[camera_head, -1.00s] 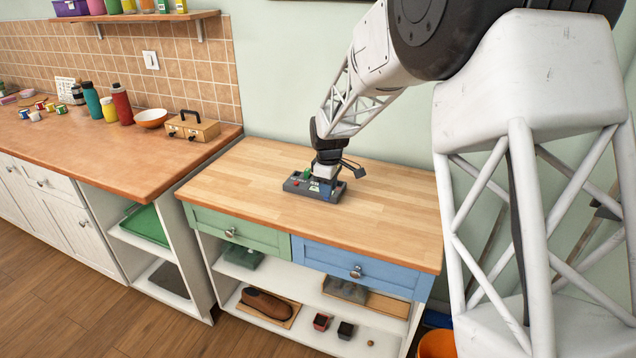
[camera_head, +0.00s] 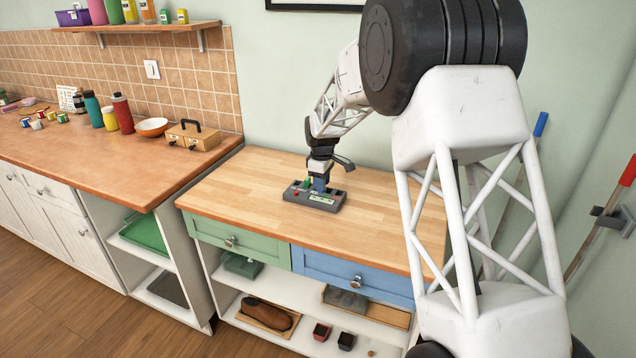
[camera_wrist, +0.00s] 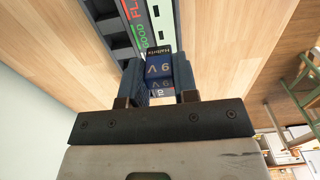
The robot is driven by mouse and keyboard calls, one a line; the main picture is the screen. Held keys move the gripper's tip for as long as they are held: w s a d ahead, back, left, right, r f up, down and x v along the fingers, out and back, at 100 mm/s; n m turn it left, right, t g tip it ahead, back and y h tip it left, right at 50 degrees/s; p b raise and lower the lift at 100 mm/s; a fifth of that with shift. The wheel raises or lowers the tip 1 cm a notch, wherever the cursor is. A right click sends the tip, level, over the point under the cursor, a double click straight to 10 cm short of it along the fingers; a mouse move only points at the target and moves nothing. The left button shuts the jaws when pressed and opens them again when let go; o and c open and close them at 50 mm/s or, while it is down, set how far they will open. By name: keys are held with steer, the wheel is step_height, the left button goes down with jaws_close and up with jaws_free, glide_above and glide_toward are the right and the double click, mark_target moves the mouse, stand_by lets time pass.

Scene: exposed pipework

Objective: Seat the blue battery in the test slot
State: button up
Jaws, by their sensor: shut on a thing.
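The blue battery (camera_wrist: 158,70), marked 9V, is held between the two fingers of my gripper (camera_wrist: 158,84). In the head view my gripper (camera_head: 320,178) points down over the grey battery tester (camera_head: 297,196) on the wooden worktop. The battery is a small blue patch (camera_head: 319,187) there, above or at the tester's back part. The tester also shows in the wrist view (camera_wrist: 117,28), with a panel reading GOOD beside the battery. The test slot is hidden by the battery and fingers, and I cannot tell whether the battery's lower end is inside it.
A green block (camera_head: 307,183) and a red button stand on the tester's left part. The worktop (camera_head: 250,185) around the tester is clear.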

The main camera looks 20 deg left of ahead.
steer(key=shift+w+a+f, duration=0.1)
steer(key=shift+w+a, duration=0.45)
steer(key=shift+w, duration=0.35)
steer(key=shift+w+a+f, duration=0.15)
steer(key=shift+w+a, duration=0.45)
steer(key=shift+w, duration=0.25)
steer(key=shift+w+a+f, duration=0.1)
steer(key=shift+w+a, duration=0.45)
steer(key=shift+w, duration=0.35)
steer(key=shift+f, duration=1.75)
steer(key=o, duration=0.9)
steer(key=shift+f, duration=0.15)
step_height(320, 180, up, 12)
steer(key=shift+r, duration=0.2)
